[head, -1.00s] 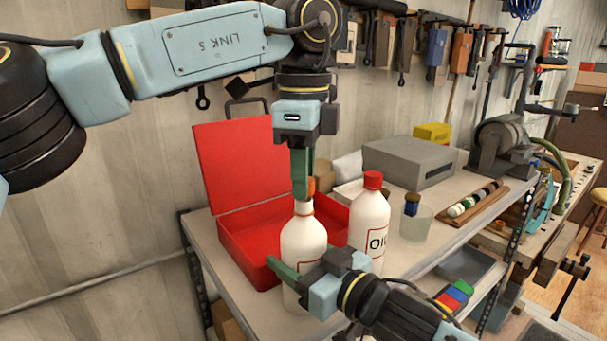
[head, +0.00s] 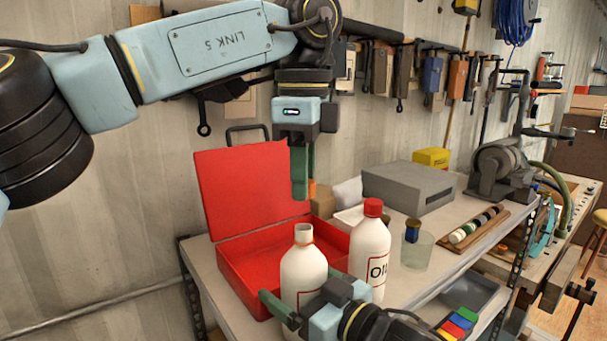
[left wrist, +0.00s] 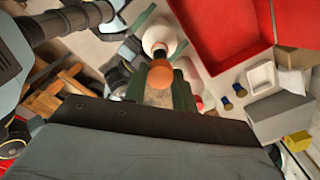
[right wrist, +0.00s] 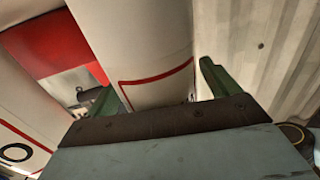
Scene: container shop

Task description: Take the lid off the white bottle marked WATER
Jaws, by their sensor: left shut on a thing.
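The white bottle (head: 303,268) stands upright on the bench with its neck bare and an orange ring below the rim. Its marking is mostly hidden by my right gripper. My left gripper (head: 301,192) is shut on the orange lid (head: 312,190), above the open neck and apart from it. The left wrist view shows the lid (left wrist: 160,74) between the fingers, with the bottle (left wrist: 159,36) beyond. My right gripper (head: 305,292) is open low around the bottle; the right wrist view shows a finger on each side of the bottle body (right wrist: 150,60).
A white bottle with a red cap marked OIL (head: 369,250) stands close on the right. An open red box (head: 240,265) lies behind. A clear cup (head: 418,250), a grey box (head: 408,188) and a wooden rack (head: 470,232) stand farther right.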

